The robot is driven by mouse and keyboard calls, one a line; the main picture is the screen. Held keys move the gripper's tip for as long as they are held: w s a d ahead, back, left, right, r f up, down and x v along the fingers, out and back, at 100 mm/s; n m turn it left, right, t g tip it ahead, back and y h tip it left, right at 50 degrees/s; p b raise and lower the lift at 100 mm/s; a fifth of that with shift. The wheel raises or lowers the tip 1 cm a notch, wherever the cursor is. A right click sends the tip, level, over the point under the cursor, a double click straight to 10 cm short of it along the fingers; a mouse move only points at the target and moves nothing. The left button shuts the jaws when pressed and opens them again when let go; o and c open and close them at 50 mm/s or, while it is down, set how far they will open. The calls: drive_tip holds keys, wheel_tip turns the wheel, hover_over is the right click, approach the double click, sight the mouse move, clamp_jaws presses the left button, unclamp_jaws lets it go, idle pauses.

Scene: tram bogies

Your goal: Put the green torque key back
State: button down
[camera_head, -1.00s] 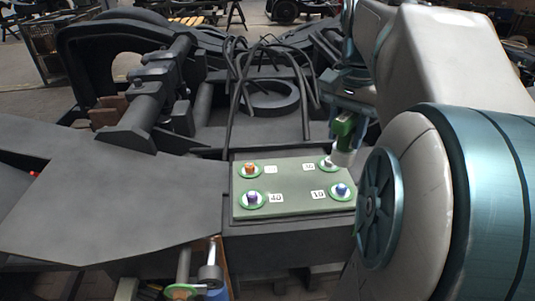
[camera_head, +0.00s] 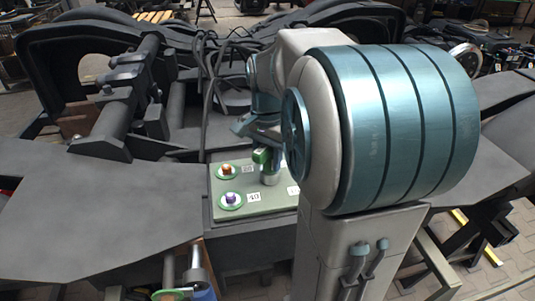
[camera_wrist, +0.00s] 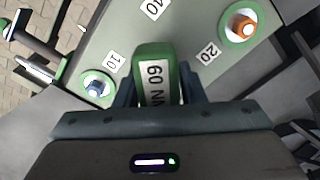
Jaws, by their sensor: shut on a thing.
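My gripper (camera_head: 262,148) is shut on the green torque key (camera_head: 264,157). In the wrist view the key (camera_wrist: 154,60) sits between the two fingers (camera_wrist: 156,88), with a white label reading "60 N", the rest hidden. Its grey lower end points down at the upper right part of the grey-green panel (camera_head: 245,183). That end hides the upper right post, and I cannot tell whether it touches. The panel has an orange-topped post (camera_head: 228,170) and a purple-topped post (camera_head: 231,198), each in a green ring. The wrist view shows a blue-topped post (camera_wrist: 97,88) near "10".
My arm hides the panel's right side in the head view. Black cables (camera_head: 212,70) rise behind the panel. A flat dark plate (camera_head: 100,215) lies to the left, with large bogie parts (camera_head: 115,110) behind it.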

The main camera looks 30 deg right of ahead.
drive_tip(key=shift+f, duration=0.1)
drive_tip(key=c, duration=1.3)
unclamp_jaws()
drive_tip(key=shift+f, duration=0.1)
drive_tip(key=shift+c, duration=0.2)
drive_tip(key=o, duration=0.4)
wheel_tip(320, 180, up, 12)
drive_tip(key=shift+r+b, duration=0.2)
drive_tip(key=shift+b, duration=0.2)
drive_tip(key=s+a+f+n+t, duration=0.1)
drive_tip(key=s+a+f+n, duration=0.2)
drive_tip(key=s+f+n, duration=0.1)
drive_tip(key=s+a+f+n+t, duration=0.1)
drive_tip(key=s+a+f+n, duration=0.3)
drive_tip(key=f, duration=0.1)
drive_tip(key=s+a+f+n+t, duration=0.2)
drive_tip(key=s+a+f+n, duration=0.2)
drive_tip(key=shift+f, duration=0.4)
